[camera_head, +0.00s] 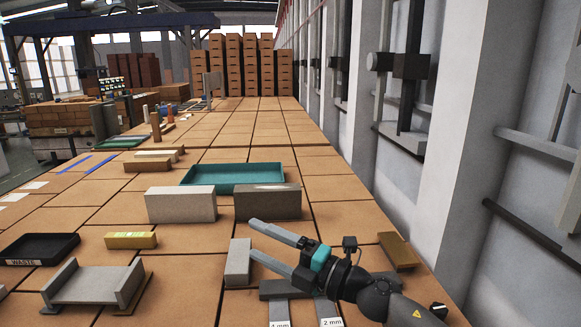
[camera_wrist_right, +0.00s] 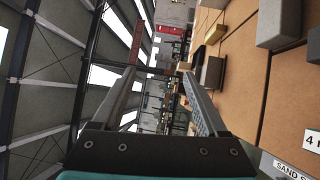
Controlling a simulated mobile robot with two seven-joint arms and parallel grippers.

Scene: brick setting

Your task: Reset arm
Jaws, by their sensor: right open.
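My right gripper (camera_head: 254,241) reaches in from the lower right in the head view, its two long grey fingers spread and pointing left. In the right wrist view the fingers (camera_wrist_right: 160,73) stand apart with nothing between them. A light grey block (camera_head: 238,262) stands close by the fingertips; whether they touch cannot be told. My left gripper shows in neither view.
A light grey brick (camera_head: 181,205) and a dark brick (camera_head: 268,202) stand before a teal tray (camera_head: 232,173). On the left are a yellow block (camera_head: 131,240), a black waste tray (camera_head: 38,247) and a grey cradle (camera_head: 95,285). A brown block (camera_head: 397,250) lies near the wall.

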